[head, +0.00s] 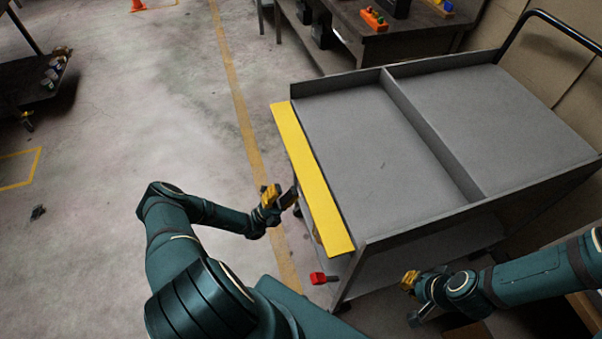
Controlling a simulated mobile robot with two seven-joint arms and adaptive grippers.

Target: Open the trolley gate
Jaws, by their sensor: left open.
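The grey trolley (350,130) stands right of centre in the head view. Its yellow gate panel (312,180) runs along the left end. The panel lies outward of the deck's edge and looks folded down; its exact angle is hard to tell. A red handle (318,278) on a short grey bar sits below the panel's near end. My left gripper (279,198) is open beside the panel's outer side, around its middle; I cannot tell whether it touches. My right gripper (411,298) is near the trolley's near side, apart from the red handle; its jaw state is unclear.
A divider (430,135) splits the trolley deck into two bare compartments. A dark push bar (560,25) rises at the far right. A workbench (345,25) with tools stands behind.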

